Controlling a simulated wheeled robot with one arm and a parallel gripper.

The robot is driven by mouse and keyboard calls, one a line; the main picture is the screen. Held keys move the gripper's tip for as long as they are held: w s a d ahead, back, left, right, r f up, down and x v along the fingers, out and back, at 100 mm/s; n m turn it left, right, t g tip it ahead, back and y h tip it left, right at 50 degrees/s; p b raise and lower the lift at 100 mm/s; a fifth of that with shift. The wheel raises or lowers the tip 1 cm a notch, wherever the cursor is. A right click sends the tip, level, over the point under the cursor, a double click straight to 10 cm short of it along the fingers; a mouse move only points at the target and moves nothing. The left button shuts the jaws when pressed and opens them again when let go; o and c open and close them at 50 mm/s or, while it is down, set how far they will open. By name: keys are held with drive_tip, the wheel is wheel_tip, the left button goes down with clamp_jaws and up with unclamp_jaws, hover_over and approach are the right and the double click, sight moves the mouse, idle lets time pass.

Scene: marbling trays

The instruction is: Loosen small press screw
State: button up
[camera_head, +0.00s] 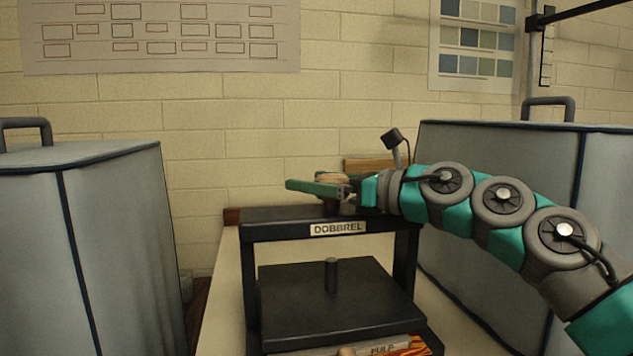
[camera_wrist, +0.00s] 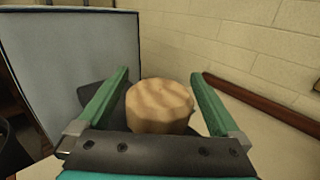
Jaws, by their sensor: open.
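The small press is a black frame (camera_head: 258,231) labelled DOBBREL, standing on a pale table. A round tan wooden knob, which looks like the screw's handle, sits on top of the crossbar; it shows partly behind a finger in the head view (camera_head: 331,176) and in full in the wrist view (camera_wrist: 160,106). My gripper (camera_head: 298,184) is at the knob, with its green fingers open. In the wrist view my gripper (camera_wrist: 160,76) has one finger on each side of the knob, with visible gaps. The black press plate (camera_head: 300,300) with a short post (camera_head: 331,275) lies below the crossbar.
Large grey covered boxes stand left (camera_head: 110,240) and right (camera_head: 480,200) of the press. A tan block (camera_head: 375,164) shows behind my gripper. A brick wall (camera_head: 200,130) is behind.

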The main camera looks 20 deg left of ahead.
drive_tip(key=shift+r, duration=1.85)
drive_tip(key=shift+s+d+f, duration=0.1)
drive_tip(key=shift+s+d, duration=0.15)
drive_tip(key=shift+s, duration=0.05)
drive_tip(key=s+d+r+b, duration=0.1)
drive_tip(key=s+d, duration=0.7)
drive_tip(key=s, duration=0.4)
drive_tip(key=shift+s+d+r+b, duration=0.25)
drive_tip(key=shift+s+b, duration=0.05)
drive_tip(key=shift+s, duration=0.05)
